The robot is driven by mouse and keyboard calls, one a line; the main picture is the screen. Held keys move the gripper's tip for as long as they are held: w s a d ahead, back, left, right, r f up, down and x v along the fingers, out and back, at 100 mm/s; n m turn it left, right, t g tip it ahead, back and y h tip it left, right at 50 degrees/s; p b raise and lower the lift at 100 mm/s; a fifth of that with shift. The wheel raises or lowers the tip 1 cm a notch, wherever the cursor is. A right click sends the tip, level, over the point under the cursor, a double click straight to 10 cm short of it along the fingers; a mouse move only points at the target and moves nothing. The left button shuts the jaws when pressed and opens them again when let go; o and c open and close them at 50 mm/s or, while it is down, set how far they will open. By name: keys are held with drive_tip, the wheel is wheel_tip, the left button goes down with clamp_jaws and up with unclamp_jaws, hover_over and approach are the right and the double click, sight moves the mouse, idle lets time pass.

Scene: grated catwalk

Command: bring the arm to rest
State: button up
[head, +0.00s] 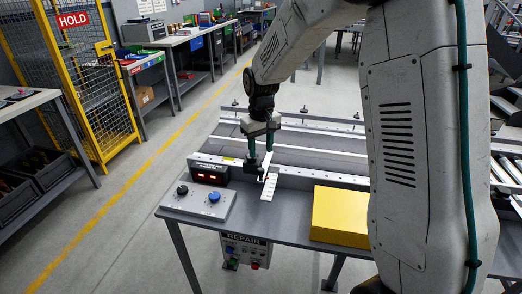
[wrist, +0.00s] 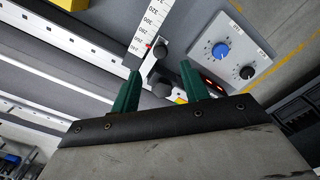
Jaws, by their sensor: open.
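My gripper (head: 261,153) hangs from my raised arm, fingers pointing down, over the front left part of a grey workbench (head: 285,220). In the wrist view its two green fingers (wrist: 160,75) stand apart. A black clamp-like fitting with a knob (wrist: 154,70) shows between and beyond them, on a white numbered scale (wrist: 153,20). The scale also shows in the head view (head: 270,186), just below my gripper. I cannot tell whether the fingers touch the fitting. Nothing is visibly held.
A box with a red display (head: 208,175) and a panel with black and blue knobs (head: 200,203) sit left of my gripper. A yellow block (head: 340,216) lies on the right. White rails (head: 310,145) cross behind. A yellow cage (head: 85,80) and side benches line the left; the aisle floor is clear.

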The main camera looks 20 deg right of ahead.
drive_tip(key=s+r, duration=0.4)
drive_tip(key=s, duration=0.7)
drive_tip(key=s+r+m+t, duration=0.1)
drive_tip(key=s+r, duration=0.4)
drive_tip(key=s, duration=0.7)
drive_tip(key=s+r, duration=0.5)
drive_tip(key=s, duration=0.6)
drive_tip(key=shift+s+m, duration=0.35)
drive_tip(key=shift+m, duration=0.05)
drive_tip(key=shift+a+r, duration=0.1)
idle(0.5)
